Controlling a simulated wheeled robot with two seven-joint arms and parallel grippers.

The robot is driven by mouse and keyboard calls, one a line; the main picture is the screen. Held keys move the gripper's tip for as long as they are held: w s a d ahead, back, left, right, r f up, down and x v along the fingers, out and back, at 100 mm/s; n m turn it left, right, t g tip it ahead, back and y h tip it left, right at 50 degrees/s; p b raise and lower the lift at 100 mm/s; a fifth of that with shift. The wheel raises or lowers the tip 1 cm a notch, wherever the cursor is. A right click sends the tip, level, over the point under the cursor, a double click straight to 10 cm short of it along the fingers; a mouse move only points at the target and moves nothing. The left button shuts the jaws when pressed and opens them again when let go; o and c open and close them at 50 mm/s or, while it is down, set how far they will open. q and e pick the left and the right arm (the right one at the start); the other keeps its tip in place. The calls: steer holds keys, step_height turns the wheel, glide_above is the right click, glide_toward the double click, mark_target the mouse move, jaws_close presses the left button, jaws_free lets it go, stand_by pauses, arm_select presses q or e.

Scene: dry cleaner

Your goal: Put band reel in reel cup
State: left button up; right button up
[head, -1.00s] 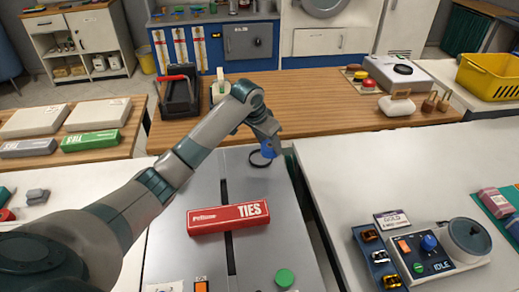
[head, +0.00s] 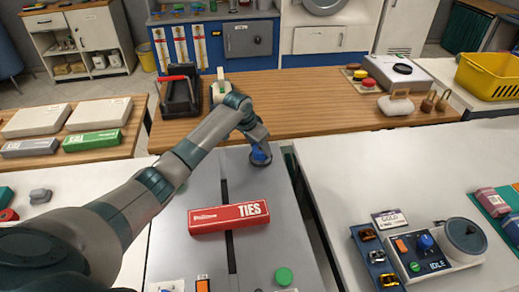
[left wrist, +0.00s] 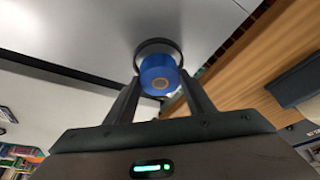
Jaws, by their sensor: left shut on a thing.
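The blue band reel (head: 259,151) is between the fingers of my left gripper (head: 260,149), which is shut on it. In the left wrist view the reel (left wrist: 158,73) shows its round face with a tan core, between the two dark fingertips (left wrist: 160,88). The reel cup (head: 261,164) appears as a dark round rim on the grey machine top, right at the reel. Its rim (left wrist: 157,42) shows just beyond the reel in the left wrist view. The reel overlaps the cup in both views; I cannot tell how deep it sits. My right gripper is not in view.
A wooden counter (head: 320,110) stands behind. A white table (head: 400,170) is to the right.

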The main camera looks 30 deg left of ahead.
arm_select(q)
steer(key=shift+f, duration=0.95)
steer(key=shift+s+f, duration=0.1)
steer(key=shift+f, duration=0.2)
